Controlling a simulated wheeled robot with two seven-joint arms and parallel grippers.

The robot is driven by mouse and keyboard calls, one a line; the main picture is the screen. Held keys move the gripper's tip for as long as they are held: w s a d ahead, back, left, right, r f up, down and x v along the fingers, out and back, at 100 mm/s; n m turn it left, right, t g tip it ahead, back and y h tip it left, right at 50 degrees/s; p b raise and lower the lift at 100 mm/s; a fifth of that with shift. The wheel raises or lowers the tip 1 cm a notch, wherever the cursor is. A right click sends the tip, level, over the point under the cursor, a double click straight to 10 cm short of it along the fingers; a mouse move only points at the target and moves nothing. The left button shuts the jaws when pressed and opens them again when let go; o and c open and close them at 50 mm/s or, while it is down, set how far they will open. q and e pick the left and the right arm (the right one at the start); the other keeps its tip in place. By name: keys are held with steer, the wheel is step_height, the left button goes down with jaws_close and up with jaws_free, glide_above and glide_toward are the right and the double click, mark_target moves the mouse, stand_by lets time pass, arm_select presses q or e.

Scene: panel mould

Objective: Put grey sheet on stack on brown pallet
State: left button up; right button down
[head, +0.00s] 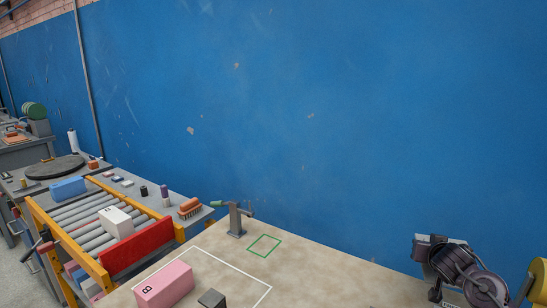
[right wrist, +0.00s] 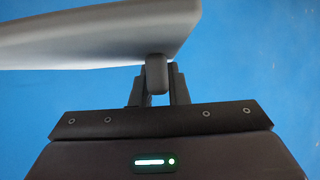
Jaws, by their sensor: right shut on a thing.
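In the right wrist view my right gripper (right wrist: 157,78) is shut on the edge of a flat grey sheet (right wrist: 95,35). The sheet extends up and to the left from the fingers, slightly tilted in the picture, with blue behind it. Part of the sheet runs out of the frame. In the head view neither gripper nor the held sheet is visible. No brown pallet or stack shows in either view.
A beige table (head: 325,278) has a pink block (head: 163,286), a dark block (head: 211,299), a clamp (head: 237,220) and a green square outline (head: 264,246). A dark machine (head: 465,275) stands right. A roller conveyor (head: 90,225) is left, before a blue wall (head: 330,110).

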steer(key=s+a+r+n+y, duration=0.1)
steer(key=s+a+r+y, duration=0.15)
steer(key=a, duration=0.55)
steer(key=s+a+r+n+y, duration=0.1)
steer(key=s+a+r+n, duration=0.15)
steer(key=a, duration=0.65)
steer(key=s+a+r, duration=0.6)
steer(key=s, duration=0.4)
steer(key=shift+t, duration=0.3)
steer(key=shift+r+y, duration=0.1)
steer(key=shift+y, duration=0.15)
